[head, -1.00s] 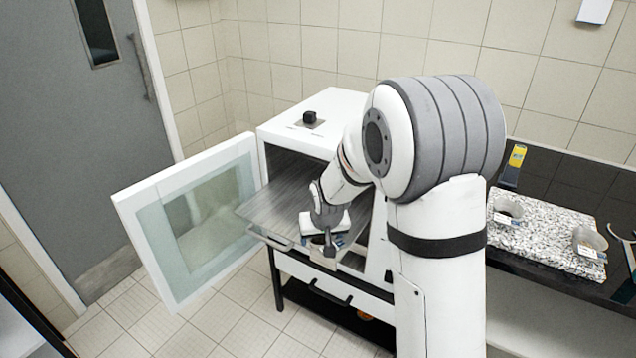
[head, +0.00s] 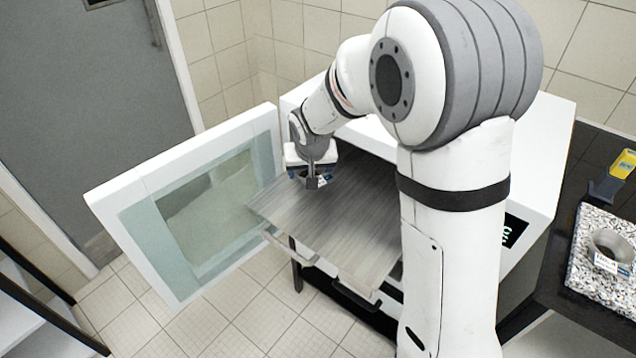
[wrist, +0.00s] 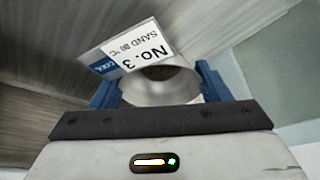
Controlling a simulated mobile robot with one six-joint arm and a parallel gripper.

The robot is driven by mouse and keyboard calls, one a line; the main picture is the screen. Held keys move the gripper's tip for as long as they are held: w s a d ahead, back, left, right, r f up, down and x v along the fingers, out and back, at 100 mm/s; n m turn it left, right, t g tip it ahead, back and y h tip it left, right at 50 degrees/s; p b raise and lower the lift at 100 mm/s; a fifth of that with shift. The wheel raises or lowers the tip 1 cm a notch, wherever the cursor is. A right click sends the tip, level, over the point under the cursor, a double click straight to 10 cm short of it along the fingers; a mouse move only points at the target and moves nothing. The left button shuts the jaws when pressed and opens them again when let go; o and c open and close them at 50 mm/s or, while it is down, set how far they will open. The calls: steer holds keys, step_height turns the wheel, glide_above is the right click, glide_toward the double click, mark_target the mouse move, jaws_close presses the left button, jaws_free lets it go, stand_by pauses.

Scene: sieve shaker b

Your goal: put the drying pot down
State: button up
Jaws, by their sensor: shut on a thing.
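My gripper (head: 316,182) is above the left part of the pulled-out metal oven shelf (head: 345,225). In the wrist view its blue fingers (wrist: 158,84) are shut on the drying pot (wrist: 160,92), a small metal pot. The pot carries a white and blue tag (wrist: 135,55) reading "No. 3" and "SAND 80 °C". In the head view the pot is mostly hidden by the gripper. I cannot tell whether its base touches the shelf.
The white oven's glass door (head: 190,215) stands open on the left, close to the shelf. The shelf looks bare around the gripper. At right, another pot (head: 609,246) sits on a speckled slab (head: 590,272), near a yellow-topped tool (head: 622,165).

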mark_target(310, 196)
steer(key=shift+s+a+f, duration=0.1)
steer(key=shift+f, duration=1.2)
steer(key=shift+s+f, duration=0.1)
steer(key=shift+f, duration=1.15)
steer(key=o, duration=1)
steer(key=shift+r, duration=0.25)
steer(key=v, duration=1.1)
steer(key=shift+s+r, duration=0.25)
steer(key=shift+r, duration=0.1)
steer(key=s+d+r, duration=0.1)
steer(key=s+d, duration=0.4)
steer(key=s, duration=0.2)
steer(key=s+d+r+g, duration=0.1)
steer(key=s+d, duration=0.4)
steer(key=s, duration=0.2)
steer(key=s+d+r+m+g, duration=0.1)
steer(key=s+d, duration=0.5)
steer(key=s, duration=0.1)
steer(key=shift+s+r, duration=0.25)
